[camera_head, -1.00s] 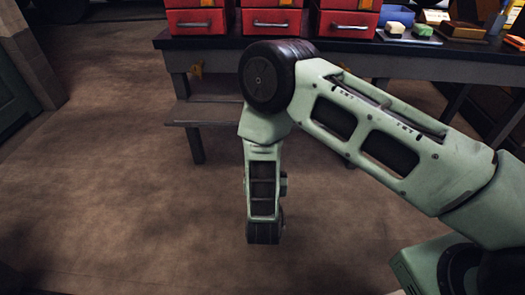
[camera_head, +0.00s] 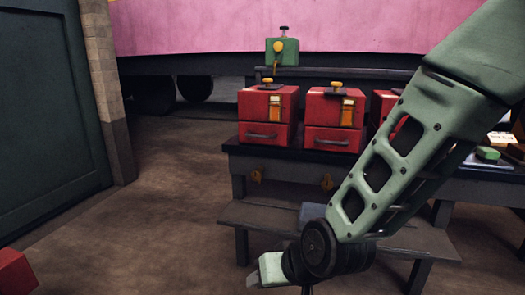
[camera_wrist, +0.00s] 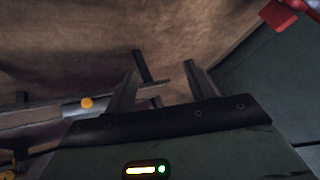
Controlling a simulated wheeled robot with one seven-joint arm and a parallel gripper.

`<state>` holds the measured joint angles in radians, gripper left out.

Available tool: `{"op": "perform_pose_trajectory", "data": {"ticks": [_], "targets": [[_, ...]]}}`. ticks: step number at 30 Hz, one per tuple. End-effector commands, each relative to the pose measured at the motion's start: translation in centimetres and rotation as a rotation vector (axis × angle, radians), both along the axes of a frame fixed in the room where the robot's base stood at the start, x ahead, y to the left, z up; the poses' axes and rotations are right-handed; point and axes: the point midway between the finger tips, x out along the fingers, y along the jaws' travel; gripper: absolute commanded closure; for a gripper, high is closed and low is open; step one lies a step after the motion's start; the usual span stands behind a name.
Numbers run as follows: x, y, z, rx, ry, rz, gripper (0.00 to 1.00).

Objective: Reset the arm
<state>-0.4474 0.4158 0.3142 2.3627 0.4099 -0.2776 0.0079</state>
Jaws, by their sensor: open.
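My gripper (camera_wrist: 159,72) shows in the wrist view with its two dark fingers spread apart and nothing between them. Brown floor lies beyond the fingertips. In the head view my pale green arm comes down from the upper right to a dark round joint in front of the workbench (camera_head: 272,206). The part beyond that joint points left and is partly hidden, and the fingers cannot be made out there.
Red boxes (camera_head: 267,116) with yellow-topped fittings stand on the bench. A green block (camera_head: 282,51) sits on a raised shelf behind. A dark green door (camera_head: 45,110) is at left, and a red object (camera_head: 15,272) lies lower left. Floor at left centre is clear.

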Motion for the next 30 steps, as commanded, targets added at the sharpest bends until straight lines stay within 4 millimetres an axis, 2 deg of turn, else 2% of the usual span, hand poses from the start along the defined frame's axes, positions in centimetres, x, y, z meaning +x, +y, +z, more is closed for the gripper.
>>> {"op": "perform_pose_trajectory", "data": {"ticks": [1,6,12,17,19,26,30], "targets": [[-2.0,-0.6,1.4,-0.027,0.037,0.058,0.45],[-8.8,-4.0,4.0,-0.168,0.178,0.235,0.45],[-14.3,-8.7,5.8,-0.33,0.289,0.349,0.45],[-17.9,-12.5,7.0,-0.458,0.362,0.405,0.45],[-18.0,-12.6,9.0,-0.464,0.371,0.408,0.45],[-17.9,-12.5,13.5,-0.461,0.371,0.407,0.45],[-17.9,-12.5,17.3,-0.461,0.371,0.406,0.45]]}}
